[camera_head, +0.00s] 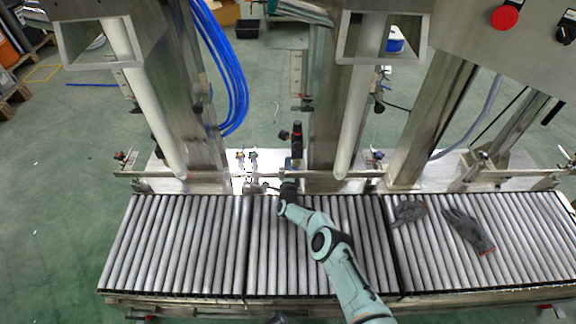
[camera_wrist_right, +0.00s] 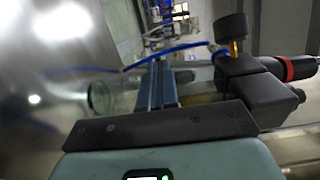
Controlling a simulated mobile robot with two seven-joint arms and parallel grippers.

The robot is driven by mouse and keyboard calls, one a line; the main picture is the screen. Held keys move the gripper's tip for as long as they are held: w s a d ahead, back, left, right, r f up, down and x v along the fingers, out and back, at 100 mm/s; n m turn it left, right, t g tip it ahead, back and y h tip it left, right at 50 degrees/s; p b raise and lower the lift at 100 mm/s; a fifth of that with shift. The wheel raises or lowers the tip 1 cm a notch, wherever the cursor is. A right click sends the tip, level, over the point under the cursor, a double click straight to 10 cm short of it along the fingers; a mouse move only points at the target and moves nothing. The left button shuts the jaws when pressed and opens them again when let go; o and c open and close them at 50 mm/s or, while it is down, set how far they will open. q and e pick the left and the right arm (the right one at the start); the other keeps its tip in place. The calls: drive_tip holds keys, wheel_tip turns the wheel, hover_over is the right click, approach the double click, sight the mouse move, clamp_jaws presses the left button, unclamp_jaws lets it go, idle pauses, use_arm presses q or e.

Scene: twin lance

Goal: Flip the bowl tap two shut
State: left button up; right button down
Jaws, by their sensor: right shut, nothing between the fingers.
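My right arm reaches up from the lower right in the head view. Its gripper (camera_head: 270,188) is at the back edge of the middle rollers, close to the metal rail. In the right wrist view the two fingers of this gripper (camera_wrist_right: 158,70) lie together, shut, with nothing visible between them. A clear bowl (camera_wrist_right: 108,94) lies sideways in that picture behind the fingers, joined to a black filter body (camera_wrist_right: 252,90). I cannot make out the bowl tap or its position. My left gripper does not show clearly in either view.
A round gauge (camera_wrist_right: 230,28) and a blue hose (camera_wrist_right: 165,53) are near the fingers. Grey gloves (camera_head: 468,232) lie on the right rollers; the left rollers (camera_head: 175,245) are clear.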

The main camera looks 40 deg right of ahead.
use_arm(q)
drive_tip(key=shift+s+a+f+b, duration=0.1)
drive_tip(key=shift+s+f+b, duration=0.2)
use_arm(e)
drive_tip(key=shift+w, duration=0.5)
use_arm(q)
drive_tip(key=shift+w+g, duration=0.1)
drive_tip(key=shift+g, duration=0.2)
use_arm(e)
drive_tip(key=shift+w+d, duration=0.15)
drive_tip(key=shift+w, duration=0.65)
